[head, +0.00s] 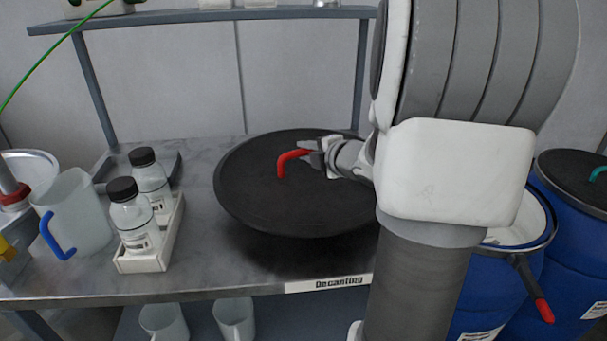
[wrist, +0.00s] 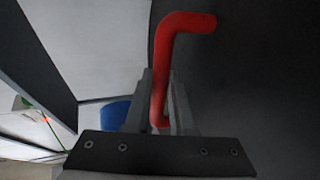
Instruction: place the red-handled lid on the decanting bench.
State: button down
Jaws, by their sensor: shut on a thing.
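The red-handled lid (head: 270,205) is a large black disc with a red bar handle (head: 287,161). In the head view it is over the decanting bench (head: 205,282), with a dark shadow on the bench top below its front edge. Whether it touches the bench I cannot tell. My gripper (head: 318,157) is shut on the red handle, at the upper right of the lid. In the wrist view the handle (wrist: 165,70) stands between my gripper's fingers (wrist: 160,110), with the dark lid behind. My arm hides the lid's right edge.
A white tray (head: 130,262) with two black-capped bottles (head: 136,218) stands left of the lid, beside a jug with a blue handle (head: 75,215). An open blue drum (head: 500,280) and a lidded blue drum (head: 575,235) stand at right. A shelf (head: 200,15) runs above the bench.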

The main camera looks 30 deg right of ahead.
aim_at(306, 167)
jog(key=shift+w+a+f, duration=0.1)
jog(key=shift+a+f, duration=0.1)
jog(key=shift+f, duration=0.1)
jog(key=shift+f+b, duration=0.95)
jog(key=shift+f, duration=0.75)
jog(key=c, duration=0.8)
grip_release()
jog(key=shift+f, duration=0.15)
jog(key=shift+o, duration=0.2)
jog(key=shift+s+r, duration=0.25)
jog(key=shift+s, duration=0.1)
jog(key=p+v, duration=0.3)
jog(key=v, duration=0.8)
jog(key=shift+s, duration=0.2)
